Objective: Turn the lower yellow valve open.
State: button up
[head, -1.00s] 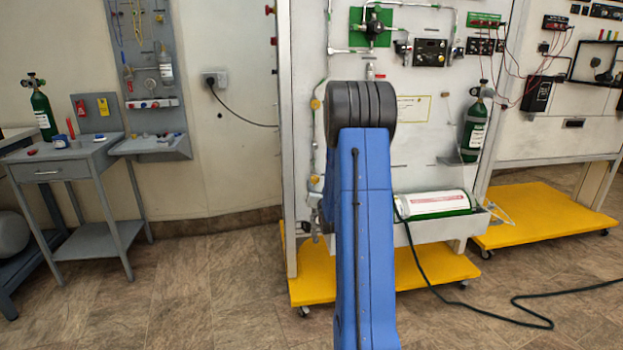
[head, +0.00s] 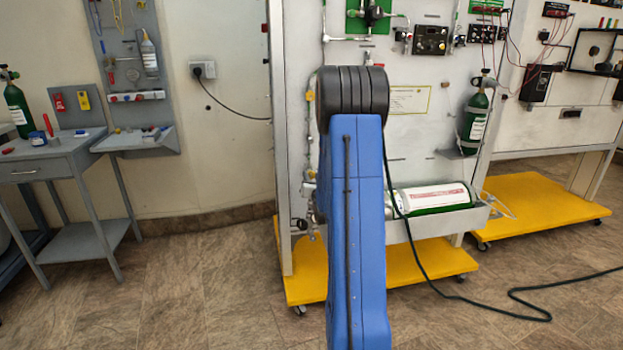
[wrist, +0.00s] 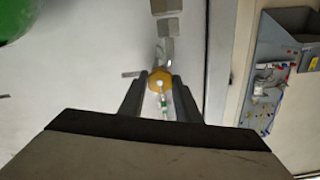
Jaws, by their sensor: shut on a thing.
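In the wrist view a round yellow valve (wrist: 159,77) sits between the two dark fingers of my gripper (wrist: 160,88). The fingers are shut on its sides. A small pale fitting and a thin tube show in front of its face. In the head view a yellow valve (head: 309,95) shows higher on the panel's left side, just left of my arm. My gripper cannot be made out clearly there.
The white trainer panel (head: 409,130) stands on a yellow wheeled base (head: 312,285). A green-and-white cylinder (head: 433,197) lies in its tray. A black cable (head: 420,262) runs over the floor. A grey side table (head: 50,160) stands at the left, with open floor between.

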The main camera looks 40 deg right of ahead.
jog(key=shift+n, duration=0.4)
jog(key=n, duration=0.3)
jog(key=shift+n, duration=0.4)
jog(key=n, duration=0.4)
jog(key=shift+n, duration=0.3)
jog(key=o, duration=1.1)
jog(key=shift+c, duration=0.2)
jog(key=shift+a, duration=0.1)
